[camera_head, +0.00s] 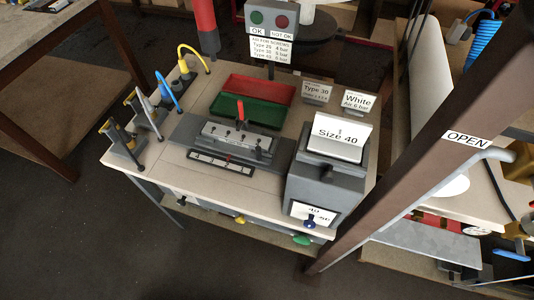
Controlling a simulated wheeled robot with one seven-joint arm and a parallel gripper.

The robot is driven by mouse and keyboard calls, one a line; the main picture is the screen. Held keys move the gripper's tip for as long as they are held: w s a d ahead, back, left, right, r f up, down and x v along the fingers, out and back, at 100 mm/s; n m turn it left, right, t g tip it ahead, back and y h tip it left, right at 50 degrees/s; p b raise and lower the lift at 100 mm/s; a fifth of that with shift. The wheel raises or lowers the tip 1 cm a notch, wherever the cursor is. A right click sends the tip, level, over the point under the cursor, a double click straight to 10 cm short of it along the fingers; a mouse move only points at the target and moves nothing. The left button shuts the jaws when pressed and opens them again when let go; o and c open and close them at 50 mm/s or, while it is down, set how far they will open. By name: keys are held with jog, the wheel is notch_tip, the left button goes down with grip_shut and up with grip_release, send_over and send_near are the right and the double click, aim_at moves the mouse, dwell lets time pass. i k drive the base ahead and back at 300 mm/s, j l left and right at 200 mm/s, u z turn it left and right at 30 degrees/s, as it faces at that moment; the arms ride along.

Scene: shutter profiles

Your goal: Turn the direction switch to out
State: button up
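No switch labelled as the direction switch, and no "out" marking, can be read in the head view. My gripper is not in view.
The workbench (155,172) carries a grey box marked "Size 40" (338,140), a red bin (262,88), a green bin (250,110) and a grey fixture (235,140). A brown post (420,175) with an "OPEN" sign stands at right. Floor is clear in front.

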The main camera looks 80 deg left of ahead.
aim_at(181, 202)
jog(key=u, duration=0.4)
jog(key=k+u, duration=0.15)
jog(key=u, duration=0.25)
jog(key=k+l+u, duration=0.1)
jog(key=u, duration=0.3)
jog(key=k+u, duration=0.1)
jog(key=u, duration=0.3)
jog(key=k+j, duration=0.2)
jog(key=k, duration=0.2)
jog(key=k+j, duration=0.25)
jog(key=k, duration=0.15)
